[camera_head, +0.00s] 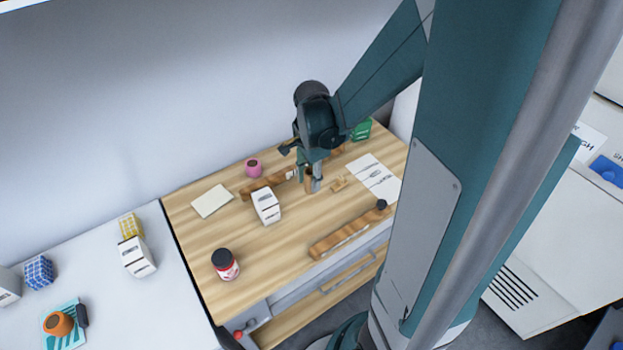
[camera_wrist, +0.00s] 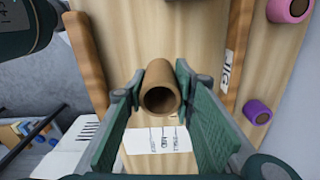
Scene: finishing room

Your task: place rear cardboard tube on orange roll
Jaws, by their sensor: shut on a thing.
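My gripper (camera_head: 312,178) is over the wooden bench, pointing down. In the wrist view my gripper (camera_wrist: 159,86) is shut on a brown cardboard tube (camera_wrist: 159,72), with one green-padded finger on each side. The tube's open end faces the wrist camera. In the head view the tube (camera_head: 309,185) is partly hidden by the fingers, and I cannot tell whether it touches the bench top. An orange roll (camera_head: 58,324) with a dark centre lies on the white table at the lower left, far from my gripper. No other cardboard tube is clear.
The orange roll sits on a teal sheet (camera_head: 72,341) beside a dark object (camera_head: 82,315). Another white box (camera_head: 138,258) stands on the white table.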

